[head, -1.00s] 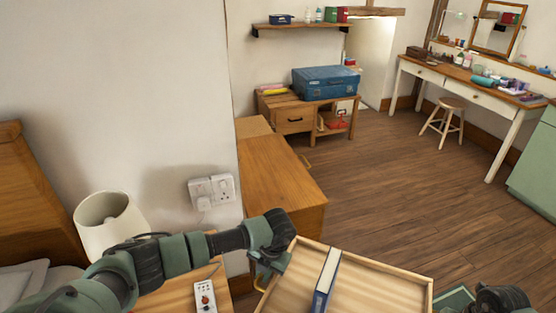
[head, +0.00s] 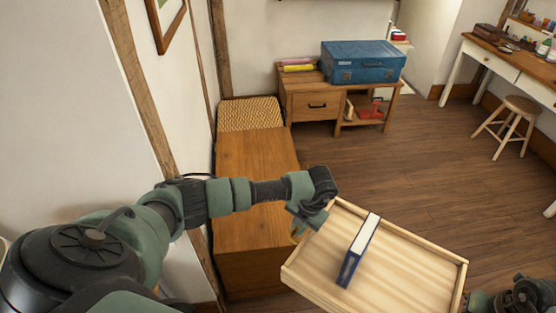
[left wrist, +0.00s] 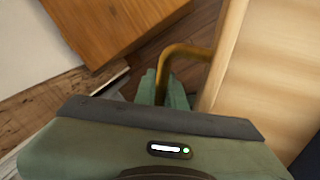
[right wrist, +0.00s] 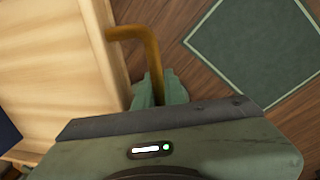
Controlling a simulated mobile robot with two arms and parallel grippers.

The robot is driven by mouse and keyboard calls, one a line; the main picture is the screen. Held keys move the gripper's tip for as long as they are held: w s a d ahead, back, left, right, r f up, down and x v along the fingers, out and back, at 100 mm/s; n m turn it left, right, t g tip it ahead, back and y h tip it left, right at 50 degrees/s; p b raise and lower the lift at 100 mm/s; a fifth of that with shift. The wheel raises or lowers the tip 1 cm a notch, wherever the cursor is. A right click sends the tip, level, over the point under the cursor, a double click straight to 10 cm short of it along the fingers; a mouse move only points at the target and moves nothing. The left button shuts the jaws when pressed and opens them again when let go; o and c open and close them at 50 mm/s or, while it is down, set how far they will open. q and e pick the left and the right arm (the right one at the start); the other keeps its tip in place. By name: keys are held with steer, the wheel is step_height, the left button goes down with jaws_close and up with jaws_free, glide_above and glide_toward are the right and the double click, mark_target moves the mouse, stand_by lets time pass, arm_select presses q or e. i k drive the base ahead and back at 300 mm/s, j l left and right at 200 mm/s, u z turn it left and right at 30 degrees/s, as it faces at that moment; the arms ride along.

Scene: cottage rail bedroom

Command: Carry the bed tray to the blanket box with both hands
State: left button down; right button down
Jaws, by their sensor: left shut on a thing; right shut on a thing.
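The bed tray (head: 412,268) is a pale wooden tray with a raised rim, at the bottom of the head view. A blue-and-white book-like object (head: 361,248) lies on it. My left gripper (head: 305,222) is at the tray's left end; the left wrist view shows it shut on a brass handle (left wrist: 188,50). My right arm is partly cut off at the lower right; in the right wrist view my right gripper (right wrist: 158,90) is shut on the other brass handle (right wrist: 150,48). A brown wooden chest (head: 256,170), apparently the blanket box, stands left of the tray; its visible top is bare.
A woven-topped piece (head: 250,114) stands behind the chest. A low wooden cabinet (head: 312,105) beyond holds a blue case (head: 362,62). A stool (head: 508,125) and desk are at the right. Open wooden floor lies between. A green rug (right wrist: 262,45) shows in the right wrist view.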

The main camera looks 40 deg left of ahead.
mark_target(279, 214)
steer(key=i+u, duration=0.1)
steer(key=i, duration=0.6)
steer(key=i+l+u, duration=0.1)
steer(key=i, duration=0.6)
steer(key=u, duration=1.75)
steer(key=l, duration=0.1)
